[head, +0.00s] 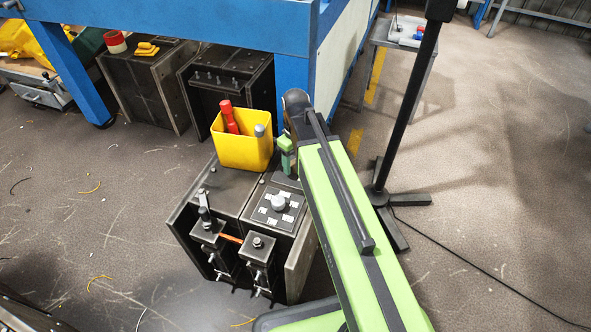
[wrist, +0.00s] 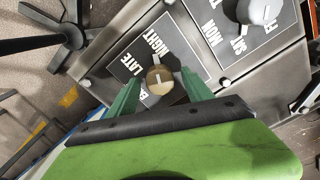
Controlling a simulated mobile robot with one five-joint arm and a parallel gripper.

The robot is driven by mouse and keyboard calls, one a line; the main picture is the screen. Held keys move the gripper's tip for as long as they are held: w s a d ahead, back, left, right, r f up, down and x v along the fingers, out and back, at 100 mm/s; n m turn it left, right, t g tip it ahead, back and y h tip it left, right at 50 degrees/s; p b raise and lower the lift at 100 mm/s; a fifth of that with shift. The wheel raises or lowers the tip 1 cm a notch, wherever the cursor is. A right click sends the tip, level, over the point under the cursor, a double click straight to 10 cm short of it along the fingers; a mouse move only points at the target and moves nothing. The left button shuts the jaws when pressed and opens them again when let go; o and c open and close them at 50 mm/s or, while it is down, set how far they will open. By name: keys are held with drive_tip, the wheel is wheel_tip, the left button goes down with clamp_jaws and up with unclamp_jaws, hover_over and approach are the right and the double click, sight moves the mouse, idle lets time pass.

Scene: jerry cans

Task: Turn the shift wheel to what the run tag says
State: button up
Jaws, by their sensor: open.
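The shift wheel (wrist: 160,80) is a small brownish knob with a white mark, on a dark plate (wrist: 122,68) lettered NIGHT and LATE. A third word is mostly hidden behind a finger. I cannot tell surely which word the mark faces. My gripper (wrist: 163,76) is open, its two green fingers on either side of the wheel; I cannot tell whether they touch it. In the head view my gripper (head: 287,152) shows beside the yellow bin, and my arm hides the shift wheel. I cannot make out a run tag.
A grey day knob (wrist: 259,12) with SAT and MON sits close by on the panel; a grey knob (head: 278,203) also shows in the head view. A yellow bin (head: 242,150) with red-handled tools stands behind. A black stand (head: 381,192) is on the right.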

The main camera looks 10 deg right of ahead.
clamp_jaws()
drive_tip(key=shift+m, duration=0.5)
unclamp_jaws()
wheel_tip(320, 180, up, 17)
drive_tip(key=p, duration=1.7)
drive_tip(key=shift+r+p, duration=0.2)
drive_tip(key=shift+p, duration=0.1)
